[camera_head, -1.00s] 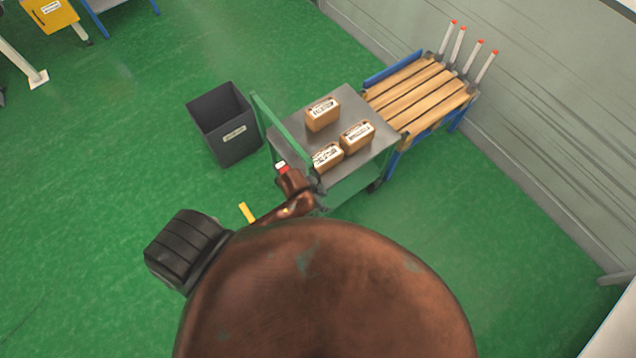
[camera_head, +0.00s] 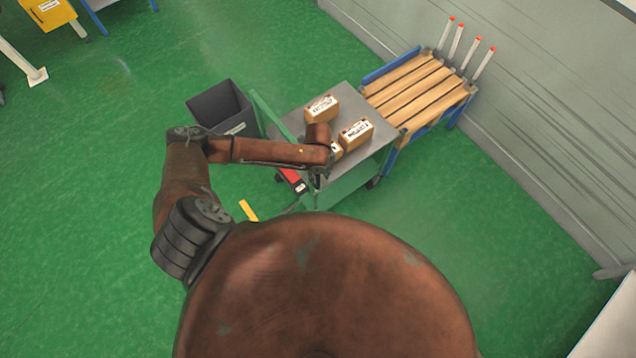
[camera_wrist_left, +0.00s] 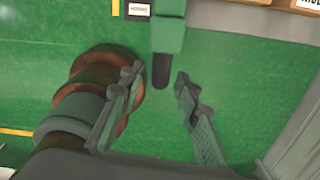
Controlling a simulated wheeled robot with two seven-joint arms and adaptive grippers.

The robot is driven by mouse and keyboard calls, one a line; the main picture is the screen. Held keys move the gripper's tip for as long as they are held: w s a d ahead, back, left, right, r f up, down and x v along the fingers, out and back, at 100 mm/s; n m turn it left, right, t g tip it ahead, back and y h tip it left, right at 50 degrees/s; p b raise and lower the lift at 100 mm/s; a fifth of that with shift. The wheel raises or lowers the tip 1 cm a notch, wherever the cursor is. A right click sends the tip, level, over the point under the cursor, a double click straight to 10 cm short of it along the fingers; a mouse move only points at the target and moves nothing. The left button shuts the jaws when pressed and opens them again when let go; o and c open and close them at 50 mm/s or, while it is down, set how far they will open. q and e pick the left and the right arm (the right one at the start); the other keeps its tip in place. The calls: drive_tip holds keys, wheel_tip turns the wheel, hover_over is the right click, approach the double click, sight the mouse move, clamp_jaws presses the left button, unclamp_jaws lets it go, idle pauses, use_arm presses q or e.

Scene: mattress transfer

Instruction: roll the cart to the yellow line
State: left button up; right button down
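The cart (camera_head: 347,183) has a grey top, green sides and a green handle frame (camera_head: 268,117) at its left end. Several small brown labelled boxes, including one at the back (camera_head: 321,108) and one at the right (camera_head: 356,134), sit on top; my left forearm partly hides another. My left gripper (camera_head: 316,180) is low at the cart's near corner. In the left wrist view its fingers (camera_wrist_left: 158,90) are apart, with a green bar (camera_wrist_left: 168,35) ending in a dark tip just beyond them. A short yellow line (camera_head: 248,210) shows on the floor left of the cart. My right gripper is out of view.
A dark grey bin (camera_head: 222,108) stands close left of the cart. A wooden-slatted blue rack (camera_head: 418,90) with red-tipped posts adjoins its right end, by the grey wall (camera_head: 540,110). Green floor (camera_head: 90,190) is open at left.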

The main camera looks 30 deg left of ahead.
sight(318, 183)
use_arm(q)
drive_tip(key=shift+w+a, duration=0.1)
drive_tip(key=shift+a, duration=0.3)
drive_tip(key=shift+f, duration=0.35)
wheel_tip(318, 183, down, 7)
clamp_jaws()
idle(0.4)
